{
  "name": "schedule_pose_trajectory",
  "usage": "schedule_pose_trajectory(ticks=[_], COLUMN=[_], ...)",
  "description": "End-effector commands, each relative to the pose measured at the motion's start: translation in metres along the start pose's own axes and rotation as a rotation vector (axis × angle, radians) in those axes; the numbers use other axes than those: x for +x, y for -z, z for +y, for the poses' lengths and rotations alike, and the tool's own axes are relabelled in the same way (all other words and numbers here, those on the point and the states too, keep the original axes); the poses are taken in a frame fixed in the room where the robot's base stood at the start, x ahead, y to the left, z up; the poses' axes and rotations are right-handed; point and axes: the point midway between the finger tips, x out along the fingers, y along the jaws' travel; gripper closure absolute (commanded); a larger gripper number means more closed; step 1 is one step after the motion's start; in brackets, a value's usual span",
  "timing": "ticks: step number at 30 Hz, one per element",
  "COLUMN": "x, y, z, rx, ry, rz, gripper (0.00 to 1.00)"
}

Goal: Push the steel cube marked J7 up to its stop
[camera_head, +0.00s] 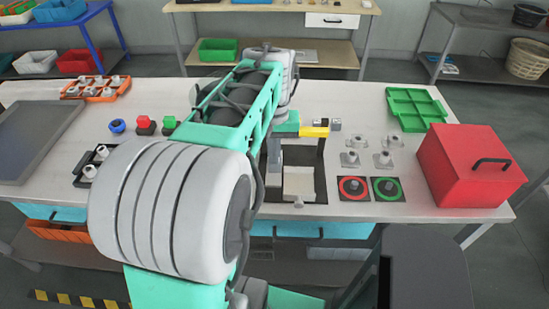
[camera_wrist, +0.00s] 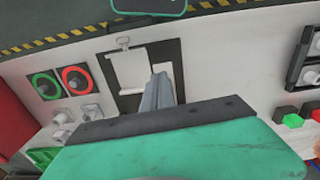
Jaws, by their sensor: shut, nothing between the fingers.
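My gripper (camera_head: 274,160) points down over the left side of a dark square recess (camera_head: 318,188) in the bench top; it also shows in the wrist view (camera_wrist: 160,80), fingers together and empty. A white panel (camera_head: 299,183) lies in the recess, and in the wrist view (camera_wrist: 126,74) the fingers are beside it. I cannot make out the J7 mark on any block. A small grey block (camera_head: 335,125) stands behind the recess, near a yellow bar (camera_head: 312,132), but I cannot tell whether it is the steel cube. The stop is not identifiable. My wrist hides part of this area.
Red (camera_head: 353,188) and green (camera_head: 387,189) round buttons lie right of the recess, with several metal fittings (camera_head: 384,160) behind them. A red box (camera_head: 465,168) and a green tray (camera_head: 416,108) stand farther right. Dark holders (camera_wrist: 306,60) are on the other side.

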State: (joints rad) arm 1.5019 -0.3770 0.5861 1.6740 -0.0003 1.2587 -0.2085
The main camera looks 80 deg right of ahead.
Motion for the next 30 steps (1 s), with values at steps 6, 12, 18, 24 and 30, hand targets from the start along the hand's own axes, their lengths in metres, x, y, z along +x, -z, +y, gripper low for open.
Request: schedule_pose_trajectory(ticks=[6,12,18,24,30], x=[0.024,0.067,0.098,0.099,0.100], y=[-0.002,-0.001,0.009,0.035,0.040], z=[0.003,0.003,0.003,0.003,0.003], rx=[0.009,0.008,0.006,0.006,0.007], ry=[0.001,0.001,0.000,0.000,0.000], rz=[-0.006,-0.006,-0.001,-0.001,0.000], gripper=[1.00,1.00,1.00,1.00,1.00])
